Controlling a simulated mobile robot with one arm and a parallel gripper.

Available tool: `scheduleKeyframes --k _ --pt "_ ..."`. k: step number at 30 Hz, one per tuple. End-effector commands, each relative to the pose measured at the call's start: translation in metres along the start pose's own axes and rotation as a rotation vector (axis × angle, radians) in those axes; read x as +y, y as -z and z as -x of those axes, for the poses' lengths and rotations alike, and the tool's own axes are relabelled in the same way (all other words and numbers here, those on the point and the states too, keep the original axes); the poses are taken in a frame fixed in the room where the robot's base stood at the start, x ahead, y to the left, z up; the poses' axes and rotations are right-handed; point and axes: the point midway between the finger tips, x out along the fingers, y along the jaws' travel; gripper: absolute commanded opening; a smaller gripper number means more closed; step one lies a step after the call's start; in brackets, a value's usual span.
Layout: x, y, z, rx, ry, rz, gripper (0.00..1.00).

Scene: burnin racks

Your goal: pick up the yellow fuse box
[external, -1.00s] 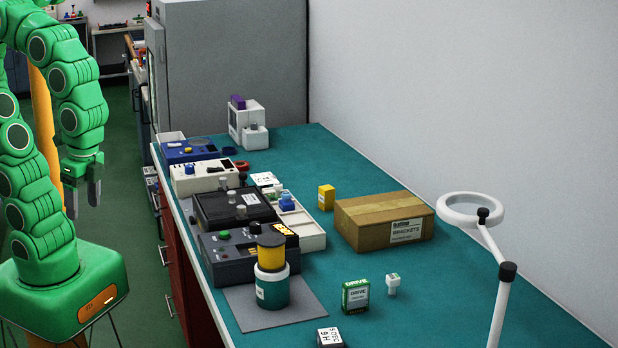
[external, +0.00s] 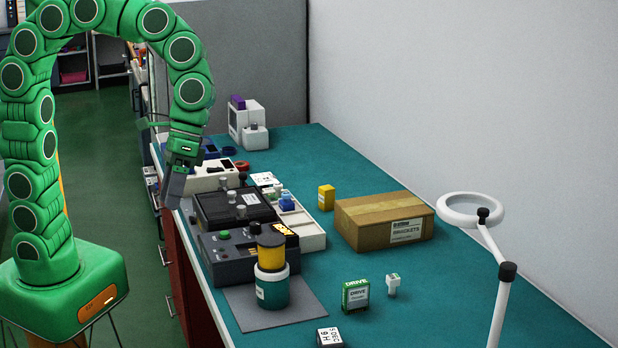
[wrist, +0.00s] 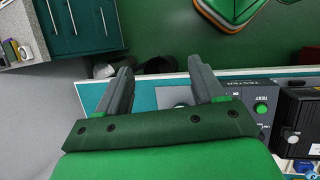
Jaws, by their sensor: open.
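The yellow fuse box (external: 326,197) is a small upright yellow block on the teal bench, just left of the cardboard box, in the external view. My gripper (external: 173,190) points down at the bench's left edge, apart from the yellow fuse box and well to its left. In the wrist view my gripper (wrist: 160,85) shows two grey fingers spread apart with nothing between them. The yellow fuse box does not show in the wrist view.
A cardboard box (external: 370,225) stands right of the fuse box. Dark testers (external: 238,207) and a white tray (external: 312,240) lie between my gripper and it. A yellow-topped teal jar (external: 272,290) and a lamp (external: 500,290) stand nearer. Bare bench lies behind the fuse box.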

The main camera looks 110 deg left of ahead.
Motion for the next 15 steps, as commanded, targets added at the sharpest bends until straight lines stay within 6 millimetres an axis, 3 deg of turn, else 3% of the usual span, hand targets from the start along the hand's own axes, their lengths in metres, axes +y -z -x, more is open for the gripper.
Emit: scheduleKeyframes --k 7,15 --pt "0.012 0.061 0.021 -0.034 -0.102 0.162 0.68" --pt "0.012 0.129 0.044 -0.071 -0.213 0.328 0.68"
